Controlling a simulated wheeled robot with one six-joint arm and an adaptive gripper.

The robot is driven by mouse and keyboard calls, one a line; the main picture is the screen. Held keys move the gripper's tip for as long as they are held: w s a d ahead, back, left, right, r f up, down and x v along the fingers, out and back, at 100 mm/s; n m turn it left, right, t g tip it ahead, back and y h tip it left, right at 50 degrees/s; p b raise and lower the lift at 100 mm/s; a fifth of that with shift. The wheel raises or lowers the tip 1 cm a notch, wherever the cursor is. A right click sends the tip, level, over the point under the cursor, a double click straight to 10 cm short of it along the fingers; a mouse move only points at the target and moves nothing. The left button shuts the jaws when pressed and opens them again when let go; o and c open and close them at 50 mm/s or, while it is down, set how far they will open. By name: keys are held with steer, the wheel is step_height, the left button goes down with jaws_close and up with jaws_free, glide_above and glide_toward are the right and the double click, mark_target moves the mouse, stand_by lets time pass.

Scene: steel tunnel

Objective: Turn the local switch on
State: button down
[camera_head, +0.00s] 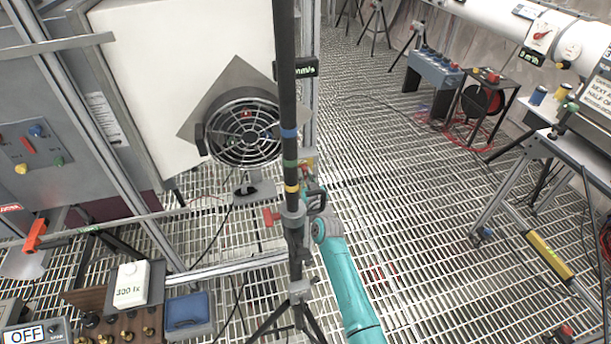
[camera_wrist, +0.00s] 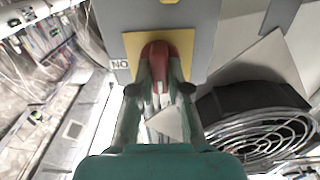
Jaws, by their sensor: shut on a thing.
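The local switch shows in the wrist view as a red handle (camera_wrist: 167,55) on a yellow plate (camera_wrist: 132,42), set on a grey box (camera_wrist: 207,38). A small label (camera_wrist: 120,64) beside the plate appears to read "NO". My gripper (camera_wrist: 165,88) is shut on the red handle, with a finger on each side of it. In the head view my gripper (camera_head: 314,196) is just right of the dark pole, at the far end of my teal arm. The switch is mostly hidden there by the pole and gripper; which position the handle is in I cannot tell.
A round fan (camera_head: 243,133) is close left of the gripper; it also shows in the wrist view (camera_wrist: 262,125). A dark banded pole (camera_head: 289,100) on a tripod stands in front. A display (camera_head: 25,334) at lower left reads "OFF". Grating floor (camera_head: 430,220) is open to the right.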

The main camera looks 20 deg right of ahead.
steer(key=shift+m, duration=0.3)
steer(key=m, duration=0.4)
steer(key=shift+d, duration=0.1)
steer(key=m, duration=0.4)
steer(key=shift+d+m, duration=0.1)
steer(key=shift+m, duration=0.2)
steer(key=shift+d+f+m, duration=0.1)
steer(key=shift+m, duration=2)
steer(key=shift+f+m, duration=0.1)
steer(key=shift+m, duration=2)
steer(key=c, duration=1.1)
jaws_free()
